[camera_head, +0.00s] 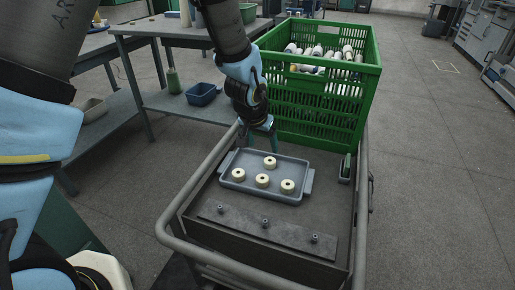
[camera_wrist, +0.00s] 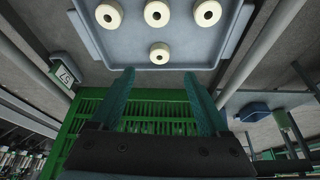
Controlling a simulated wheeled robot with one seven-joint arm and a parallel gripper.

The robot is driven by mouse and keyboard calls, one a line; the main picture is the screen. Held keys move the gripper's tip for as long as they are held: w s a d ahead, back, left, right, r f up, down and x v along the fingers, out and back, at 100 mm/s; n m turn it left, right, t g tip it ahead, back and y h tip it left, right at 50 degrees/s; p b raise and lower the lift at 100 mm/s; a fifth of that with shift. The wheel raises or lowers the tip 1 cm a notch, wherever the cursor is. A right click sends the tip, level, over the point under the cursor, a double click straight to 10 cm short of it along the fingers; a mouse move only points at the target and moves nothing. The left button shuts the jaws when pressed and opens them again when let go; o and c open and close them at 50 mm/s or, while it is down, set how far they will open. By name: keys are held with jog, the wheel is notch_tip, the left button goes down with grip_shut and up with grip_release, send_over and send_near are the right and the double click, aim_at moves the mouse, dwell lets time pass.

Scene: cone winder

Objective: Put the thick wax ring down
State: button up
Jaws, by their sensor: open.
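Several cream wax rings with dark centre holes lie apart in a grey-blue tray (camera_head: 240,186) on a cart. One wax ring (camera_head: 270,162) is set behind the row of others and is closest to my gripper (camera_head: 260,135). In the wrist view this ring (camera_wrist: 159,53) lies flat on the tray floor (camera_wrist: 160,80), just beyond my fingertips. My gripper (camera_wrist: 160,75) has its two green fingers spread, with nothing between them. It is at the tray's far edge. I cannot tell by size which ring is the thick one.
A green crate (camera_head: 315,115) full of bobbins stands behind the tray. A plate with several pegs (camera_head: 265,232) lies on the cart in front. A small container (camera_head: 346,170) is at the right. Cart rails (camera_head: 361,215) border the top. A side table (camera_head: 165,30) stands at the left.

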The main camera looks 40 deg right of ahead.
jog(key=shift+r, duration=0.15)
jog(key=w+a+r+n+y, duration=0.15)
jog(key=w+a, duration=0.25)
jog(key=a, duration=0.4)
jog(key=w+a+r+n, duration=0.2)
jog(key=w+a+r, duration=0.15)
jog(key=a, duration=0.45)
jog(key=w+a+r+n+y, duration=0.15)
jog(key=w+a, duration=0.25)
jog(key=a, duration=0.4)
jog(key=s+a+r+n, duration=0.2)
jog(key=a+n, duration=0.1)
jog(key=a, duration=0.7)
jog(key=s+a+r+n, duration=0.3)
jog(key=a, duration=0.7)
jog(key=shift+s+a+y, duration=0.35)
jog(key=shift+y, duration=0.05)
